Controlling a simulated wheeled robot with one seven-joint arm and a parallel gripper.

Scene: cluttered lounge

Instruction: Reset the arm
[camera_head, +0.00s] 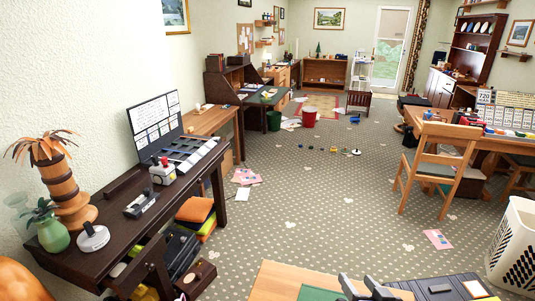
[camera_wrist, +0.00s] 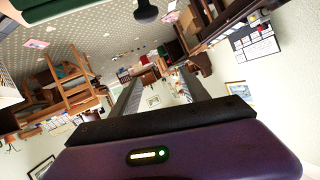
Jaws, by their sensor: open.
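My gripper (camera_head: 362,285) shows at the bottom edge of the head view as two dark fingers spread apart. It is above or in front of a light wooden table top (camera_head: 275,283); the height between them I cannot tell. In the wrist view my gripper (camera_wrist: 158,88) is open, with its two grey fingers apart and nothing held between them. That view is upside down and looks out across the room. The rest of my arm is mostly out of the head view.
A dark desk (camera_head: 118,207) with a vase and small devices stands at left. A wooden chair (camera_head: 438,165) and white basket (camera_head: 514,255) stand at right. The middle carpet (camera_head: 330,205) is mostly clear.

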